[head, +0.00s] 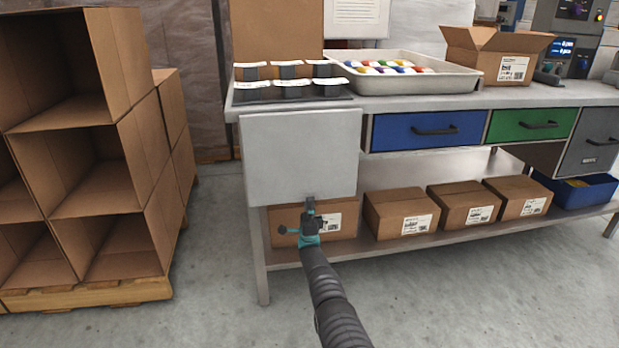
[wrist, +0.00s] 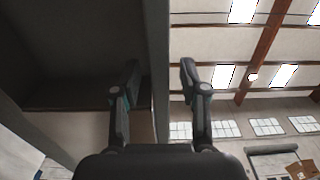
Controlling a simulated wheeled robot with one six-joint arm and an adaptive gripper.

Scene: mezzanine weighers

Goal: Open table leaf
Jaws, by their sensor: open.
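The table leaf (head: 300,155) is a flat light-grey panel hanging straight down from the left end of the workbench (head: 400,103). My gripper (head: 310,203) is at the middle of its lower edge, pointing up. In the wrist view the open fingers (wrist: 158,82) stand on either side of a grey strip that looks like the leaf's edge (wrist: 157,40). I cannot tell whether either finger touches it. The back of the leaf and its hinge are hidden.
On the bench over the leaf stand several black-and-white cups (head: 291,88), beside a white tray (head: 410,82). A blue drawer (head: 428,130) is right of the leaf. Cartons (head: 400,213) sit on the lower shelf. Stacked open boxes (head: 150,150) stand left, with clear floor between.

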